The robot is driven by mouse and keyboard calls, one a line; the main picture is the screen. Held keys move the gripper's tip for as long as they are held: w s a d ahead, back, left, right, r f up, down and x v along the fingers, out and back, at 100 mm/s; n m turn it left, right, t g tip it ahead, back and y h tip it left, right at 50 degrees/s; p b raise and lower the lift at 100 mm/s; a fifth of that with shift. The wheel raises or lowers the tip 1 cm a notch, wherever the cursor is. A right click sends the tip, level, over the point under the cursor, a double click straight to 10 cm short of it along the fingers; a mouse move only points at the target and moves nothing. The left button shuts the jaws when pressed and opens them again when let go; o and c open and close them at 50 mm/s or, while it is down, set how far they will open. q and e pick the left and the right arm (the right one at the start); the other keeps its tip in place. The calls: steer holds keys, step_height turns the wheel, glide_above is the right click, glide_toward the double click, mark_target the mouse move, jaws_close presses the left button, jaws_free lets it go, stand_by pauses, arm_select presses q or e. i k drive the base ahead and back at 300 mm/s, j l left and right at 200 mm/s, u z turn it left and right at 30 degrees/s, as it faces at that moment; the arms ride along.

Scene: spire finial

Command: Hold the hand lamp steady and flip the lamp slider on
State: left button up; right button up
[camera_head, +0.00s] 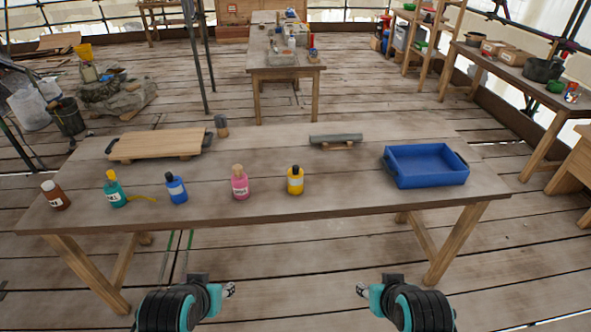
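A long grey cylinder, which looks like the hand lamp (336,138), lies sideways on a small wooden rest at the back right of the table. Its slider is too small to make out. My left gripper (229,289) and my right gripper (362,290) are both in front of the table's near edge, low in the view and well apart from the lamp. They appear to hold nothing. Their fingers are too small and too turned to show whether they are open.
The wooden table (270,198) bears a blue tray (400,181) at right, a wooden board (158,143) at back left, a dark-headed upright object (221,126) and several bottles along the front, including a pink one (240,183) and a yellow one (295,181). The middle is clear.

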mark_target(296, 169)
steer(key=l+u, duration=0.1)
steer(key=u, duration=0.65)
steer(key=l+u, duration=0.35)
steer(key=l, duration=0.25)
steer(key=l+u, duration=0.4)
steer(key=l, duration=0.2)
steer(key=k+l+u, duration=0.1)
steer(key=l+u, duration=0.25)
steer(key=l, duration=0.2)
